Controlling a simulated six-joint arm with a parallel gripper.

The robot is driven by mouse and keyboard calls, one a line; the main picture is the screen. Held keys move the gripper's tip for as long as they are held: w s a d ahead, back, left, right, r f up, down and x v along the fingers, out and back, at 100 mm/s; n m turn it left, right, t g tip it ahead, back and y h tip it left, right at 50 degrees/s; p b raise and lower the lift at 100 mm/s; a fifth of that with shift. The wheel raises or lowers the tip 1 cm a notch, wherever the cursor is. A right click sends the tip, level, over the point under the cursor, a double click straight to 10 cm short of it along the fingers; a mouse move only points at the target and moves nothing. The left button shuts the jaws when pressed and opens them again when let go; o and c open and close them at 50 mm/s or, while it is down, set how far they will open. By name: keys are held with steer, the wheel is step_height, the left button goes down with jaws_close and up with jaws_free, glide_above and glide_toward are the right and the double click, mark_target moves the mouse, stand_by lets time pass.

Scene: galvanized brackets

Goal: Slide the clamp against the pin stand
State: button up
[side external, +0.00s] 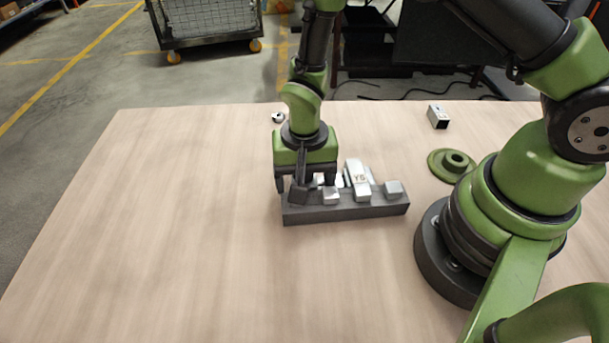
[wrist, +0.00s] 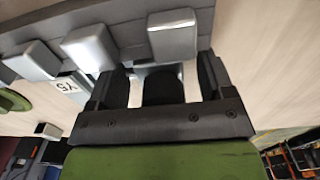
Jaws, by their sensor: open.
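My gripper (side external: 305,188) points down at the left end of a dark grey bar (side external: 345,211), its jaws open. Light metal blocks (side external: 331,196) stand along the bar, and a pale piece marked "Y5" (side external: 357,174) stands just behind it. In the wrist view one silver block (wrist: 172,35) lies just beyond the fingertips, roughly in line with the gap between them. I cannot tell whether the fingers touch it. A green round base with a raised hub (side external: 453,163) lies right of the bar, apart from it. No part is plainly identifiable as the clamp or the pin stand.
A short square metal tube (side external: 438,117) lies near the table's back edge. A small round metal piece (side external: 278,117) is behind my gripper. The wooden table (side external: 150,220) is clear at left and in front. A wire cart (side external: 207,20) stands on the floor beyond.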

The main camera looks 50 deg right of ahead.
jaws_close()
stand_by(0.3)
steer(key=shift+s, duration=0.1)
steer(key=shift+s+a, duration=0.25)
steer(key=shift+s, duration=0.25)
steer(key=shift+s+a, duration=0.25)
steer(key=shift+s, duration=0.2)
jaws_free()
